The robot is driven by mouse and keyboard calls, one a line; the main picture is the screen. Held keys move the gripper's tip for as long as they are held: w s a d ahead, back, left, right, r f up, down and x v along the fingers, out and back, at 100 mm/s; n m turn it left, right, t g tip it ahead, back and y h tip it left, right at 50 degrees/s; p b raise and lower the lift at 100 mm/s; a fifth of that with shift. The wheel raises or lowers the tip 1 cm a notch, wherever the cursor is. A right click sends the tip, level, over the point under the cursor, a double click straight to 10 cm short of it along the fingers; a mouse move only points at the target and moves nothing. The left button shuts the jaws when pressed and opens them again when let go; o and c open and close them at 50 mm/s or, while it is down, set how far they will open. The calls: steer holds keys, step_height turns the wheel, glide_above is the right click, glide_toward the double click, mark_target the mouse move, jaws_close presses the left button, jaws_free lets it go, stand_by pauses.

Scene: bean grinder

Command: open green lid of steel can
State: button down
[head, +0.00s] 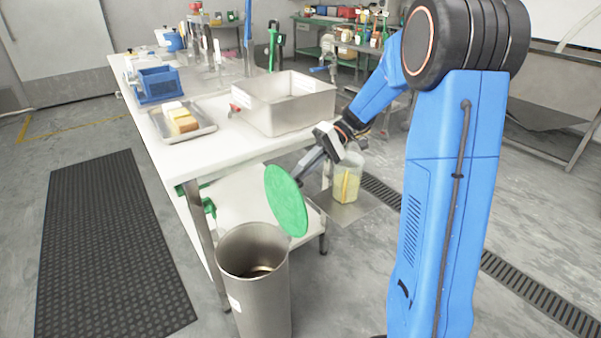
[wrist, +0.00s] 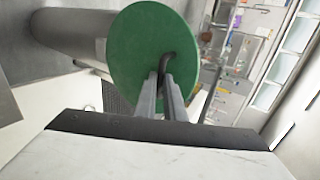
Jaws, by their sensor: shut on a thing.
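The steel can (head: 258,295) stands on the floor by the near corner of the white table, and its mouth is uncovered. The round green lid (head: 286,201) is tilted steeply, near upright, above the right side of the can's rim; whether it touches the rim I cannot tell. My gripper (head: 301,172) is behind the lid on its right side. In the wrist view my gripper (wrist: 169,88) is shut on the lid's dark curved handle (wrist: 168,64), in front of the green lid (wrist: 135,45). The steel can (wrist: 75,30) lies beyond the lid there.
The white table (head: 215,150) bears a steel bin (head: 283,105), a tray (head: 185,133) with yellow blocks and a blue crate (head: 157,85). A clear container (head: 347,178) with yellow contents is close to my arm. Floor with a black mat (head: 110,240) is open at left.

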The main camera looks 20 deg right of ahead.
steer(key=c, duration=1.8)
jaws_free()
steer(key=shift+f, duration=0.25)
steer(key=shift+c, duration=0.2)
steer(key=shift+r, duration=0.1)
steer(key=v, duration=1.7)
steer(key=shift+r, duration=0.15)
steer(key=s+a+m+t+h, duration=0.1)
steer(key=s+a+h, duration=0.2)
steer(key=s+a, duration=0.35)
steer(key=s+a+m+t+h, duration=0.1)
steer(key=s+a+h, duration=0.2)
steer(key=s, duration=0.6)
steer(key=s+f+t+h, duration=0.2)
steer(key=s+f+t, duration=0.1)
steer(key=s, duration=0.5)
steer(key=s+f+m+t+h, duration=0.1)
steer(key=s+f+t+h, duration=0.2)
steer(key=s, duration=0.5)
steer(key=shift+s+a+f+h, duration=0.2)
steer(key=shift+a+f+h, duration=0.1)
steer(key=shift+f, duration=0.55)
